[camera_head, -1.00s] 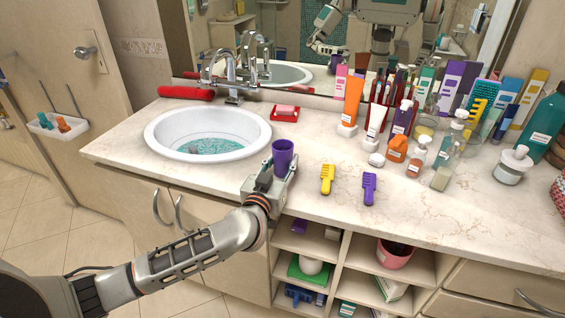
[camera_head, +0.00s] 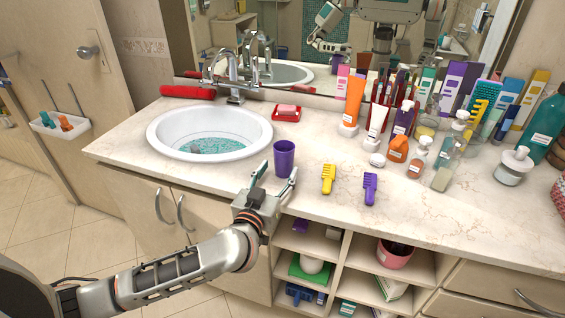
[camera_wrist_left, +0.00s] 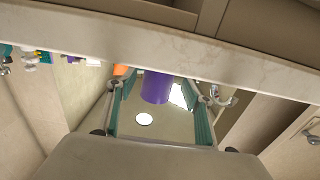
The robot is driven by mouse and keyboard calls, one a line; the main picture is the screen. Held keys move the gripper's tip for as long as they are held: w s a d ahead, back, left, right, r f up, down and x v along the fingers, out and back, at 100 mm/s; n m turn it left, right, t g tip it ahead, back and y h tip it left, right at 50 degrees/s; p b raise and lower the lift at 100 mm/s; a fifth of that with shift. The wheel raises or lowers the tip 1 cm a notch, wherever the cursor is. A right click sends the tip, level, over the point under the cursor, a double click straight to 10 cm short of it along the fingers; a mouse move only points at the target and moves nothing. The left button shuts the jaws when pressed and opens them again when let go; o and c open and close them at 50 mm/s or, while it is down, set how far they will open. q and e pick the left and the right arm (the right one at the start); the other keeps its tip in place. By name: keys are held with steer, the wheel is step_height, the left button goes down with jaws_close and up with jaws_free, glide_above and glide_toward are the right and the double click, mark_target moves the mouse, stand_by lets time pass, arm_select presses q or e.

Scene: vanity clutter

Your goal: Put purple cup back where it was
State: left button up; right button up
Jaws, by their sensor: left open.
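The purple cup (camera_head: 284,159) stands upright on the marble counter, just right of the sink and near the front edge. My left gripper (camera_head: 275,177) is open, in front of the cup and apart from it, at the counter's front edge. In the left wrist view the purple cup (camera_wrist_left: 156,88) shows between the spread fingers of the left gripper (camera_wrist_left: 162,110), farther out than them. My right gripper is not seen directly.
The white sink (camera_head: 160,141) lies left of the cup. Bottles and tubes crowd the back right. Open shelves (camera_head: 345,265) are below the counter.

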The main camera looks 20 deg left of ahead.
arm_select(q)
steer(key=s, duration=0.6)
steer(key=shift+s+a, duration=0.1)
steer(key=shift+s, duration=0.1)
steer(key=s+d+r+m+t+h, duration=0.2)
steer(key=s+d+r+t+h, duration=0.1)
steer(key=s+d+h, duration=0.15)
steer(key=s+d+f+m+g+h, duration=0.2)
steer(key=s+d+f+h, duration=0.1)
steer(key=s+f, duration=0.15)
steer(key=s+a+f+g+y, duration=0.1)
steer(key=s+a+f+g, duration=0.1)
steer(key=f, duration=0.6)
steer(key=s+a+f+g+y, duration=0.2)
steer(key=s+f, duration=0.3)
steer(key=f, duration=0.4)
steer(key=s+a+f+g+y, duration=0.2)
steer(key=s+a+f+g, duration=0.1)
steer(key=f, duration=0.6)
steer(key=shift+s+a+f+g, duration=0.25)
steer(key=shift+s+a+g, duration=0.1)
steer(key=shift+s+g, duration=0.3)
